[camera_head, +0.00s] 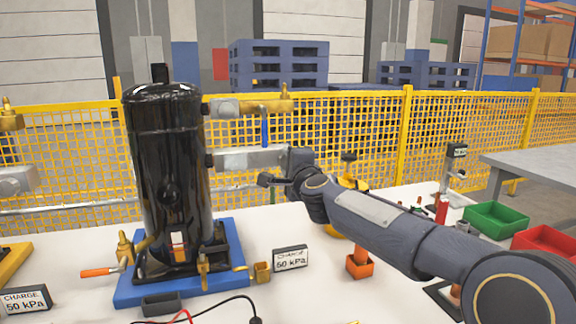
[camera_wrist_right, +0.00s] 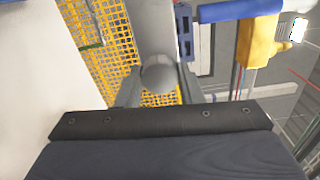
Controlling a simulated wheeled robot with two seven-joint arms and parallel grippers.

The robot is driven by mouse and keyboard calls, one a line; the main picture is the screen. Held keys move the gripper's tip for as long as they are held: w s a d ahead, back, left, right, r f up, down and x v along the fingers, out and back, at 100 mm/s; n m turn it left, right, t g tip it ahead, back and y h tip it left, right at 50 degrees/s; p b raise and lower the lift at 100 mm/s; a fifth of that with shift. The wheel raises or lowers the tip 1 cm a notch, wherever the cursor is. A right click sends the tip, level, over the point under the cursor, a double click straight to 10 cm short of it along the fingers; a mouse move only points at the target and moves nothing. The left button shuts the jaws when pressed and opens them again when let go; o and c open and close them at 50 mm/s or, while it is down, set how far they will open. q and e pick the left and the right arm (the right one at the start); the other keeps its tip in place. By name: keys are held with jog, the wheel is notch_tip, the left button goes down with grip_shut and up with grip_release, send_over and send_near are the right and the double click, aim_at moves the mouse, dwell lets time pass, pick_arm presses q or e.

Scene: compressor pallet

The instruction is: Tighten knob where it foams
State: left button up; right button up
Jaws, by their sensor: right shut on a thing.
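A black compressor (camera_head: 170,165) stands upright on a blue pallet (camera_head: 228,250). A grey block-like fitting (camera_head: 248,158) sticks out from its right side, below a brass valve (camera_head: 262,106) with a blue handle (camera_head: 264,132). My right gripper (camera_head: 272,180) is at the outer end of the grey fitting. In the right wrist view a rounded grey knob (camera_wrist_right: 158,77) sits between the fingers of my right gripper (camera_wrist_right: 158,92), which is shut on it. The grey fitting (camera_wrist_right: 152,28) runs away behind the knob. I cannot make out any foam. My left gripper is out of view.
A "50 kPa" charge sign (camera_head: 290,258) stands on the white table right of the pallet. Green (camera_head: 497,220) and red (camera_head: 548,243) bins are at the right, behind my right arm. An orange-handled brass valve (camera_head: 122,254) is at the pallet's left. A yellow mesh fence (camera_head: 340,125) runs behind.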

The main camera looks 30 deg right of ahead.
jog(key=shift+f+m, duration=0.1)
jog(key=shift+m, duration=0.6)
jog(key=o, duration=1)
jog(key=shift+c, duration=0.2)
jog(key=v, duration=0.8)
